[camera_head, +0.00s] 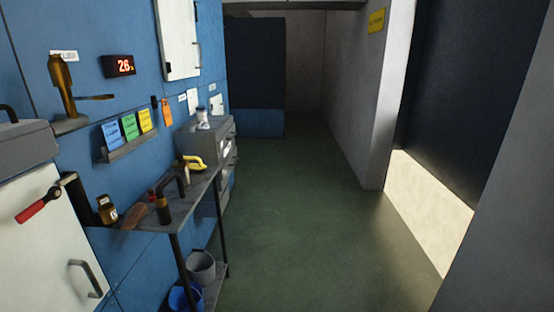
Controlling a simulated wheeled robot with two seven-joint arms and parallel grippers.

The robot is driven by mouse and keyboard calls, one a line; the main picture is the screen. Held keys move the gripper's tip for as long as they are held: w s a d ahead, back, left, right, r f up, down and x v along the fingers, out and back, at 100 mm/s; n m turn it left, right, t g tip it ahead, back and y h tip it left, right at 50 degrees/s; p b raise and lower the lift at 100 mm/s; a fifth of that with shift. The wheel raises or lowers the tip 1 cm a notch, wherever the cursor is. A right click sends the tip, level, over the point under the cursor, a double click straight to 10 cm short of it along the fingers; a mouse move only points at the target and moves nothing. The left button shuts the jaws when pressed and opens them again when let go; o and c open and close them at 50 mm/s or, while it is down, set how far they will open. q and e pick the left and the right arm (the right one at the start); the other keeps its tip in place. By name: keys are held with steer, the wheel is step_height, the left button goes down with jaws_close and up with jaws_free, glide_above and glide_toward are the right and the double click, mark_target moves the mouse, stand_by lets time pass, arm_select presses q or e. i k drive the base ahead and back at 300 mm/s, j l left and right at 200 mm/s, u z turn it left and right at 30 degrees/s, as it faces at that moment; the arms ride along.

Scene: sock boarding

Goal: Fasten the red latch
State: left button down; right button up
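The red latch (38,207) is a red-handled lever on the front of a white door (45,255) at the left edge of the picture. Its handle slants down to the left from a grey metal end. A dark bracket (77,198) stands at the door's right side, close to the lever's upper end. I cannot tell whether the lever engages the bracket. A grey bar handle (86,279) sits lower on the same door. Neither of my grippers is in view.
A grey shelf table (196,196) right of the door holds a brown jar (107,209), dark tools and a yellow-handled item (195,162). A grey bucket (201,268) and a blue bucket (184,298) are below. The green floor (300,220) is clear.

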mark_target(54, 192)
steer(key=u, duration=1.5)
